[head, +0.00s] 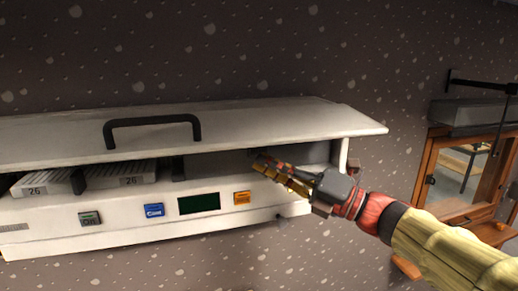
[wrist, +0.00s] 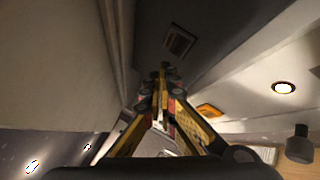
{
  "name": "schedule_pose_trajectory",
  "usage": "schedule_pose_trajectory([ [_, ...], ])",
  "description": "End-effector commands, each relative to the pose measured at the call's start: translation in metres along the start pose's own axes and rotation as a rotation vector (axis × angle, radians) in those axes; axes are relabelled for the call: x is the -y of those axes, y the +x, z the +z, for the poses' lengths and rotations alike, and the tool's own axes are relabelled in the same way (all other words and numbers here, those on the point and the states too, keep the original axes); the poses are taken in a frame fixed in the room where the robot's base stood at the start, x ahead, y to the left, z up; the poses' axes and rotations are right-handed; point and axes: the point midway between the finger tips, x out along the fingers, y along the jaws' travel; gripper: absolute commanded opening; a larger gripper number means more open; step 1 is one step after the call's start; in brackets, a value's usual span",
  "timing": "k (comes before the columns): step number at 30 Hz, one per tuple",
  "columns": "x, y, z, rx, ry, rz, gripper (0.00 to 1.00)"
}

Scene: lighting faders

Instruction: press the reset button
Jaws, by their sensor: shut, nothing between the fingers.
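A white machine (head: 60,238) with a lifted lid (head: 250,122) fills the left and middle of the head view. On its front are a grey button (head: 90,218), a blue button (head: 154,210), a dark green display (head: 199,203) and an orange button (head: 242,198). I cannot read which one is the reset button. My gripper (head: 260,160) is shut and empty, its tips at the opening under the lid, above and right of the orange button. In the wrist view my fingertips (wrist: 163,70) point toward a dark square fitting (wrist: 178,42); the orange button (wrist: 209,110) is to their right.
A black handle (head: 152,121) sits on the lid, which overhangs my gripper closely. Trays labelled 26 (head: 85,178) lie in the opening at left. A lit round fitting (wrist: 284,88) shows at right in the wrist view. A wooden-framed cabinet (head: 430,165) stands at right.

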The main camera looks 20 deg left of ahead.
Motion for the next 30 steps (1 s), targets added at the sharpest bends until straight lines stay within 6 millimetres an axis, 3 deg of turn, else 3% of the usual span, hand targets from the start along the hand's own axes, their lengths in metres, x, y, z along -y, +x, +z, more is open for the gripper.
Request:
schedule_pose_trajectory([
  [8, 0.0072, 0.0124, 0.0090, -0.001, 0.000, 0.000, 0.00],
  [30, 0.0080, 0.0127, 0.0094, 0.000, -0.001, 0.000, 0.00],
])
